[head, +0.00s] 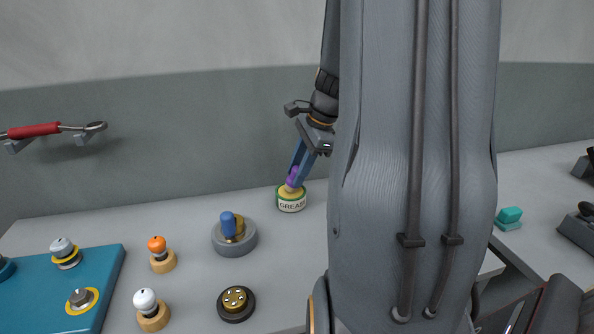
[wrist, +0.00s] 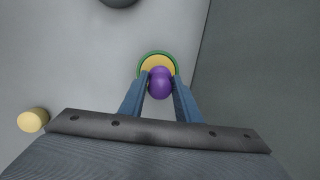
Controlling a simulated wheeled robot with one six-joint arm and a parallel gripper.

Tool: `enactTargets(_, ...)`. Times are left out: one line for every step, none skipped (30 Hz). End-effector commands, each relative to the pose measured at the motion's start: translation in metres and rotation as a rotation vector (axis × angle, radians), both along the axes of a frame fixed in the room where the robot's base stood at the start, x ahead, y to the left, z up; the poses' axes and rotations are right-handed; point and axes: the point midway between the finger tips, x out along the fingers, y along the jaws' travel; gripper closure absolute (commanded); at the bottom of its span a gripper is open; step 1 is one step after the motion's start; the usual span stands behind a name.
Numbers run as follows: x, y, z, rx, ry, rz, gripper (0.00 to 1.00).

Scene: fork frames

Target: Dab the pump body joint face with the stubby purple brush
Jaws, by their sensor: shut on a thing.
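The stubby purple brush (head: 294,174) is held between the blue fingers of my gripper (head: 297,170). It also shows in the wrist view (wrist: 160,83), with my fingers (wrist: 160,88) on either side. The brush is over the grease pot (head: 291,204), its lower end at the yellow top; I cannot tell how deep it goes. In the wrist view the pot's green rim (wrist: 143,59) shows behind the brush. The pump body is not labelled; a dark round part with a brass, holed face (head: 235,300) stands at the front, possibly that.
A grey round part (head: 234,245) with brass and a blue knob stands left of the pot. Orange-topped (head: 157,245) and white-topped (head: 145,300) pieces stand on wooden bases. A teal board (head: 105,285) lies left. A red-handled wrench (head: 35,130) hangs on the wall. My arm hides the middle right.

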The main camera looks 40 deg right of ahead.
Motion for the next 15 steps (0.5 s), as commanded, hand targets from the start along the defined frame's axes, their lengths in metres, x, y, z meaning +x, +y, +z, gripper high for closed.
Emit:
enactTargets(-0.0009, 0.0006, -0.0017, 0.002, 0.003, 0.0, 0.93)
enactTargets(-0.0009, 0.0006, -0.0017, 0.002, 0.003, 0.0, 0.93)
enactTargets(-0.001, 0.0007, -0.0018, 0.002, 0.003, 0.0, 0.93)
enactTargets(-0.001, 0.0007, -0.0018, 0.002, 0.003, 0.0, 0.93)
enactTargets(-0.001, 0.0007, -0.0019, 0.002, 0.003, 0.0, 0.93)
enactTargets(-0.0011, 0.0007, -0.0019, 0.002, 0.003, 0.0, 0.93)
enactTargets(-0.001, 0.0007, -0.002, 0.002, 0.003, 0.0, 0.93)
enactTargets(-0.0011, 0.0008, -0.002, 0.002, 0.003, 0.0, 0.93)
enactTargets(-0.0012, 0.0007, -0.0017, 0.002, 0.003, 0.0, 0.93)
enactTargets(-0.0012, 0.0007, -0.0013, 0.002, 0.003, 0.0, 0.93)
enactTargets(-0.0013, 0.0007, -0.0006, 0.002, 0.003, 0.0, 0.93)
enactTargets(-0.0014, 0.0008, 0.0009, 0.002, 0.003, 0.001, 0.93)
enactTargets(-0.0014, 0.0007, 0.0024, 0.002, 0.003, 0.001, 0.93)
enactTargets(-0.0015, 0.0008, 0.0042, 0.002, 0.003, 0.001, 0.93)
enactTargets(-0.0015, 0.0007, 0.0069, 0.002, 0.003, 0.001, 0.93)
